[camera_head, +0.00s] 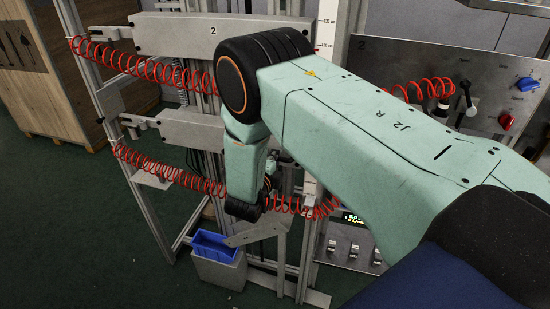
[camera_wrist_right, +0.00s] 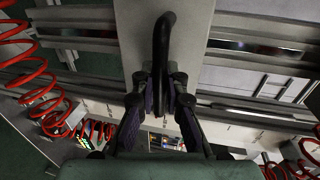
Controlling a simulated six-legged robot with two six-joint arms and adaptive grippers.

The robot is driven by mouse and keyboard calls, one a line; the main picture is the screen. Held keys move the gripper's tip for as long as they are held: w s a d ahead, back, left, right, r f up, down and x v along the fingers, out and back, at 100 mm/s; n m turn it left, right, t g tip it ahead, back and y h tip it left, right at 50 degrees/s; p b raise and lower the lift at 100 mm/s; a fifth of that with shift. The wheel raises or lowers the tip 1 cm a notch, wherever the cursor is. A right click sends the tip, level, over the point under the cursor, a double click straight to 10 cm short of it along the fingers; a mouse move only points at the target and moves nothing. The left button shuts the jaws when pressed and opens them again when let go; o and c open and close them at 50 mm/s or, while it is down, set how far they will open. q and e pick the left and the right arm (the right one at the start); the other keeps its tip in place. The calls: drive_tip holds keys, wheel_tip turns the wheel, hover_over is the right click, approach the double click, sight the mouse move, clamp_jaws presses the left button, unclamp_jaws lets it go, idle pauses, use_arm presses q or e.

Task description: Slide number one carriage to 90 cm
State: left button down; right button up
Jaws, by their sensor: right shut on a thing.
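The carriage marked 2 (camera_head: 175,35) is a grey block high on the frame. A lower grey carriage (camera_head: 185,130) sits below it; its number is not visible, and my right arm hides its right part. In the wrist view, a grey carriage plate (camera_wrist_right: 132,30) carries a black bar handle (camera_wrist_right: 163,35). My right gripper (camera_wrist_right: 160,95) is shut on this handle, with one finger on each side. In the head view, my right arm covers most of the gripper. A white scale strip (camera_head: 326,25) with markings stands upright behind the arm. My left gripper is not in view.
Red coiled hoses (camera_head: 150,70) run across the frame. A panel (camera_head: 440,70) with a blue knob and a red knob is at right. A blue bin (camera_head: 215,246) sits in a grey holder below. A wooden crate (camera_head: 45,80) stands left. Green floor is open at lower left.

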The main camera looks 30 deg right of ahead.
drive_tip(key=shift+f, duration=0.1)
clamp_jaws()
wheel_tip(320, 180, down, 9)
drive_tip(key=b, duration=0.7)
drive_tip(key=shift+f, duration=0.15)
drive_tip(key=shift+s+a, duration=0.1)
drive_tip(key=shift+o, duration=1.3)
unclamp_jaws()
drive_tip(key=o, duration=0.4)
drive_tip(key=shift+a+r, duration=0.15)
drive_tip(key=shift+r, duration=0.25)
drive_tip(key=shift+o, duration=0.2)
drive_tip(key=v, duration=0.7)
